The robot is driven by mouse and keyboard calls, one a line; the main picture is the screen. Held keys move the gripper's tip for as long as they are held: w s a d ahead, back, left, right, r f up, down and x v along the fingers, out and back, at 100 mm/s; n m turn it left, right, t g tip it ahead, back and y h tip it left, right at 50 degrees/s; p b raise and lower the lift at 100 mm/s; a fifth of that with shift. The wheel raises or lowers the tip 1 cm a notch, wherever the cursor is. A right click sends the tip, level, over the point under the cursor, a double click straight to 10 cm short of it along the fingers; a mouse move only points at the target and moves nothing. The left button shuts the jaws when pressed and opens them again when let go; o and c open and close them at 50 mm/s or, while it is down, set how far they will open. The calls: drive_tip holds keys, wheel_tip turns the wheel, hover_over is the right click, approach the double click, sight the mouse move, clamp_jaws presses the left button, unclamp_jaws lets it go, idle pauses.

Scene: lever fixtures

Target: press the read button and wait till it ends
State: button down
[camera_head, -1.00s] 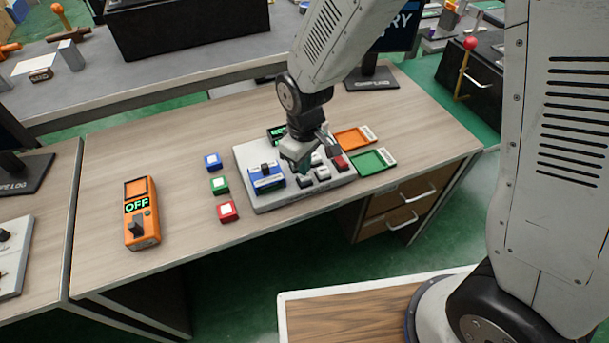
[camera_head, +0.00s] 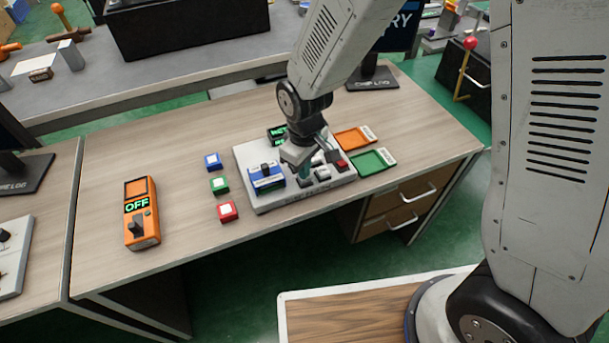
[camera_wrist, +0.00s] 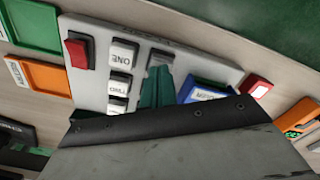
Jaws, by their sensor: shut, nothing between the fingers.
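The grey button panel (camera_head: 262,201) sits on the wooden desk, and its edge also shows in the wrist view (camera_wrist: 215,67). It carries several white keys, including one marked ONE (camera_wrist: 124,53), a red button (camera_wrist: 77,51) and a grey key (camera_wrist: 160,58). A blue module (camera_head: 268,178) sits at the panel's left in the head view. My gripper (camera_head: 303,172) is low over the panel, shut and empty. In the wrist view its green fingertips (camera_wrist: 157,82) are at the grey key and partly cover it. I cannot read that key's label or tell whether it is pressed.
Blue (camera_head: 212,161), green (camera_head: 219,185) and red (camera_head: 228,211) blocks stand left of the panel. An orange device (camera_head: 142,212) showing OFF lies farther left. Orange (camera_head: 352,139) and green (camera_head: 371,162) trays lie to the right. The desk's front left is clear.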

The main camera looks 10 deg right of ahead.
drive_tip(key=shift+f, duration=0.25)
wheel_tip(320, 180, up, 8)
idle(0.9)
idle(0.4)
drive_tip(key=s+d+r+m+t, duration=0.1)
drive_tip(key=s+d+r+m, duration=0.8)
drive_tip(key=s+d+r, duration=0.9)
drive_tip(key=s+d, duration=0.1)
drive_tip(key=d, duration=0.1)
drive_tip(key=shift+s+d+r, duration=0.2)
drive_tip(key=shift+s+d, duration=0.05)
drive_tip(key=shift+d, duration=0.15)
